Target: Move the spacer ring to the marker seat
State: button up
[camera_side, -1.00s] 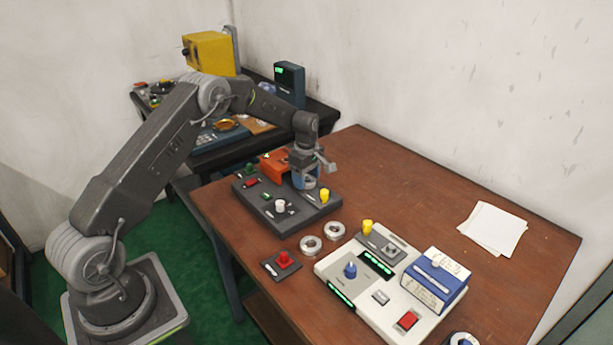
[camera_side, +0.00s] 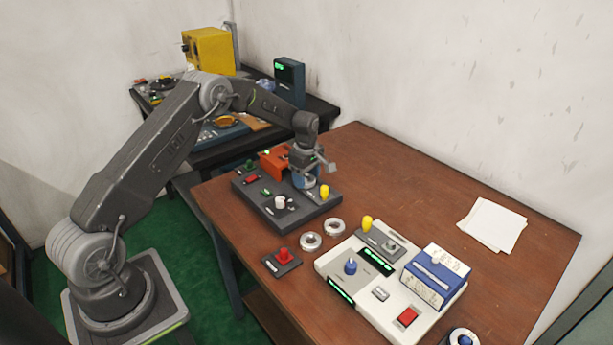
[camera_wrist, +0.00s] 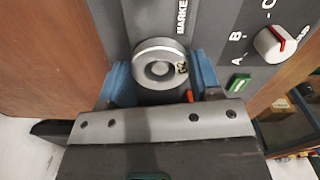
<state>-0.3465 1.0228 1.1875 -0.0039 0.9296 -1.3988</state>
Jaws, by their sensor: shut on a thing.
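A silver ring (camera_wrist: 158,66), probably the spacer ring, sits between the blue fingers of my gripper (camera_wrist: 162,78) in the wrist view. My gripper is shut on it; it has a small dark mark on its right side. In the side view my gripper (camera_side: 305,181) is low at the back right of the dark grey panel (camera_side: 262,205). A cut-off label reading "MARKE" lies just beyond the ring on the panel in the wrist view. The ring hides the seat, and I cannot tell whether it rests on the panel.
A yellow knob (camera_side: 324,191), white knob (camera_side: 280,202) and orange block (camera_side: 273,162) stand near my gripper. Two loose silver rings (camera_side: 311,241) (camera_side: 334,227) lie on the table in front. A white control panel (camera_side: 384,325) and blue box (camera_side: 436,277) stand right. The table's back right is mostly clear.

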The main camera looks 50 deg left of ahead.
jog(key=o, duration=1.1)
jog(key=shift+r, duration=0.1)
jog(key=shift+r, duration=3.65)
